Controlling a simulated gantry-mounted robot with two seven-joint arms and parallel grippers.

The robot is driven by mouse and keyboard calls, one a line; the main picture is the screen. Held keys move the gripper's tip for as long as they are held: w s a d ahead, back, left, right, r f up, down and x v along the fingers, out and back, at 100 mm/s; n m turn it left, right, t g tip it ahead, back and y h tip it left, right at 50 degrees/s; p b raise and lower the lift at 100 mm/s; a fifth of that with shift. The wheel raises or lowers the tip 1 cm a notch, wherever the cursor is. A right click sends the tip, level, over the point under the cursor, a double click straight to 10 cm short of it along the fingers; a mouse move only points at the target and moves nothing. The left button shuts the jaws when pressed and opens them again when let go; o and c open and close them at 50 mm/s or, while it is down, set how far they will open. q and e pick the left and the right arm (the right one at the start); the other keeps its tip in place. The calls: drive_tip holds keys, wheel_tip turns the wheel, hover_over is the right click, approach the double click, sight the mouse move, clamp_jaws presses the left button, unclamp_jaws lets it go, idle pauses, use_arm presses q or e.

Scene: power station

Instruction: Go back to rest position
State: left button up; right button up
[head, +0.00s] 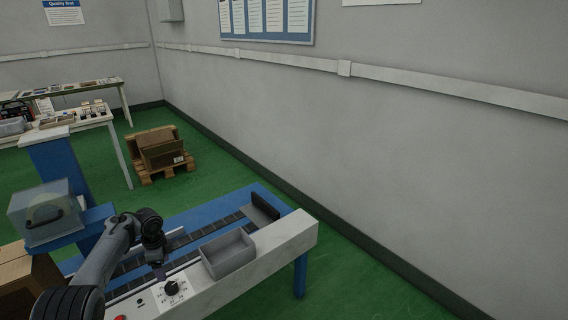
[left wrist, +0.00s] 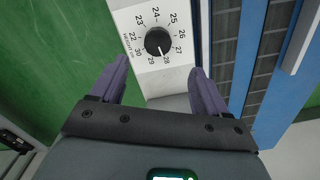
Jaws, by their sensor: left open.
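My left gripper (head: 160,270) is above the front panel of the conveyor, close to the black dial knob (head: 172,287). In the left wrist view my left gripper (left wrist: 159,68) is open, its two purple fingers apart and nothing between them. The knob (left wrist: 158,41) lies just beyond the fingertips, apart from them as far as I can tell. Numbers from 22 to 30 ring it, and its white mark appears to point near 28. My right gripper is in neither view.
The conveyor's blue frame (head: 187,217) carries a dark belt. A grey bin (head: 228,254) sits on the white panel (head: 290,232), right of the knob. A clear-covered box (head: 45,212) stands left of my arm. A pallet with cartons (head: 160,152) stands behind on green floor.

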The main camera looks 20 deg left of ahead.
use_arm(q)
drive_tip(key=d+f+n+y+p, duration=0.1)
drive_tip(key=d+f+y+p, duration=0.4)
drive_tip(key=d, duration=0.6)
drive_tip(key=s+d+r+n+t+h+p, duration=0.1)
drive_tip(key=s+d+r+n+h+p, duration=0.1)
drive_tip(key=s+d, duration=0.85)
drive_tip(key=s+d+r+n+t+h+p, duration=0.15)
drive_tip(key=s+d, duration=0.55)
drive_tip(key=d, duration=0.7)
drive_tip(key=s+d+r+n+t+h+p, duration=0.15)
drive_tip(key=s+d+r+n, duration=0.25)
drive_tip(key=s+d+r, duration=0.5)
wheel_tip(320, 180, up, 38)
drive_tip(key=a+p, duration=0.2)
drive_tip(key=p, duration=3.6)
drive_tip(key=shift+s+a+m, duration=0.15)
drive_tip(key=shift+s+m, duration=0.2)
drive_tip(key=shift+s, duration=0.1)
